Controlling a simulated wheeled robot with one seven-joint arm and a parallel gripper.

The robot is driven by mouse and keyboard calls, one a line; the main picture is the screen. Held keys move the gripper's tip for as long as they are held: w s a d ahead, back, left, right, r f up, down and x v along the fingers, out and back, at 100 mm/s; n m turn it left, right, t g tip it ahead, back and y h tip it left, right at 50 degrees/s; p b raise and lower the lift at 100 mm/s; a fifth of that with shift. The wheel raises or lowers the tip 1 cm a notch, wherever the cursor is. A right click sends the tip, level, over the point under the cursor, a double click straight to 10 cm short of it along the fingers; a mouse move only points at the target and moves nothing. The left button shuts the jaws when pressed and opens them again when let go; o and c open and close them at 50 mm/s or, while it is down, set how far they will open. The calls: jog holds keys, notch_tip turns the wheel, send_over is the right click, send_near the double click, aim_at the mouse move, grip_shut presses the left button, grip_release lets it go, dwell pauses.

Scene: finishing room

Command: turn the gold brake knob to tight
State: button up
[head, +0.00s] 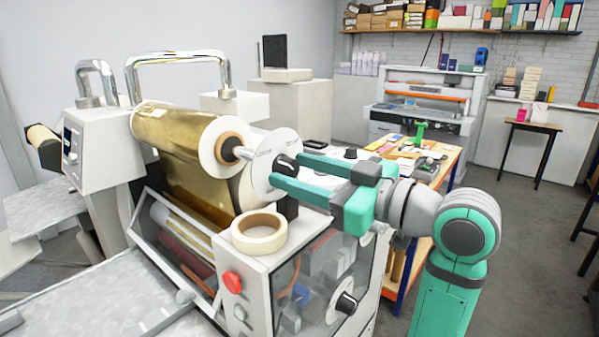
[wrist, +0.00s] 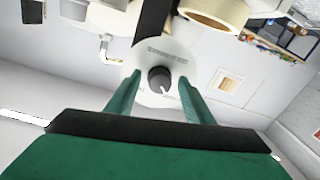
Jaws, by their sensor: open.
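The gold foil roll (head: 175,130) lies across the top of the machine. At its near end is a white dial disc (head: 262,160) with small lettering I cannot read. The dark brake knob (head: 287,163) sits at the disc, partly hidden by my fingers. In the wrist view the knob (wrist: 159,79) is round and dark, with a pale mark at its lower right edge, in front of the white disc (wrist: 165,56). My gripper (head: 285,169) is open, its teal fingers on either side of the knob. Gaps show beside the knob in the wrist view (wrist: 160,82).
A tape roll (head: 258,234) lies on the machine's top below my fingers. A red button (head: 232,282) and another black knob (head: 346,303) are on the machine's front. A cluttered wooden table (head: 440,160) stands behind my arm. Grey floor is open at the right.

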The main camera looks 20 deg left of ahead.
jog(key=c, duration=1)
jog(key=shift+c, duration=0.2)
jog(key=shift+m, duration=0.3)
jog(key=m, duration=0.3)
jog(key=shift+m, duration=0.4)
jog(key=m, duration=0.9)
jog(key=shift+s+a, duration=0.1)
jog(key=shift+s, duration=0.05)
jog(key=shift+m+t, duration=0.3)
jog(key=shift+m, duration=2.1)
